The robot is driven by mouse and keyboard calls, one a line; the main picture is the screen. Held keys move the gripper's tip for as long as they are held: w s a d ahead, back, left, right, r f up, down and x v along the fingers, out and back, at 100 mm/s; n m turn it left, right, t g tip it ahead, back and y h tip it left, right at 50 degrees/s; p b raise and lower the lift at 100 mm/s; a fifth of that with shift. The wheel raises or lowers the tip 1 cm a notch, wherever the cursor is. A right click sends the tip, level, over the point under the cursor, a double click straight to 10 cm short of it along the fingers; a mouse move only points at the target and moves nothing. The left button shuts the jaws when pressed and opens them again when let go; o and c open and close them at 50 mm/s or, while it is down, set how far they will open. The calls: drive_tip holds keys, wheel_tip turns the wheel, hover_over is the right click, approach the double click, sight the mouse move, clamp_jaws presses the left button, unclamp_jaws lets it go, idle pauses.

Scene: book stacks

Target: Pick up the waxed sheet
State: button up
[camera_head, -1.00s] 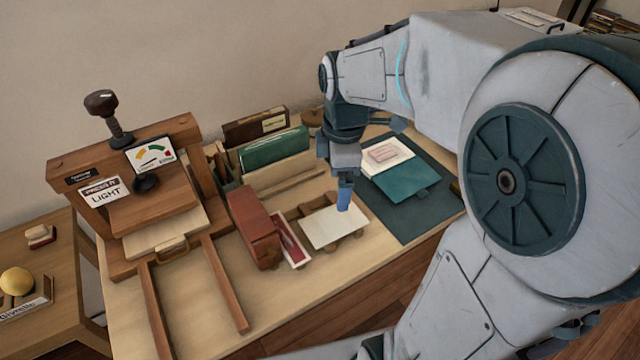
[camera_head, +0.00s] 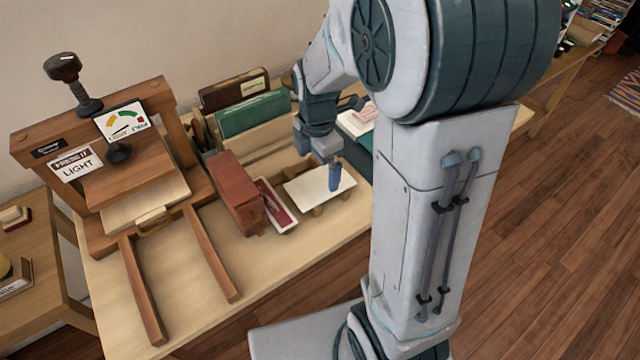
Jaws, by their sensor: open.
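A pale cream sheet (camera_head: 306,186), which I take to be the waxed sheet, lies flat on a low wooden stand (camera_head: 318,210) near the front of the table. My gripper (camera_head: 334,176) points down at the right part of the sheet. It looks empty, and one blue finger shows in front of the sheet; the other finger is hard to make out. I cannot tell whether the finger touches the sheet or is just above it.
A red-brown box (camera_head: 236,190) and a red tray with a white rim (camera_head: 275,206) stand left of the sheet. A wooden press (camera_head: 108,215) with rails is further left. A green book (camera_head: 250,116) stands in a rack behind. My arm hides the table's right part.

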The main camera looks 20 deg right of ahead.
sight(316, 186)
drive_tip(key=f, duration=0.5)
drive_tip(key=shift+a, duration=0.2)
drive_tip(key=c, duration=0.9)
drive_tip(key=shift+o, duration=0.2)
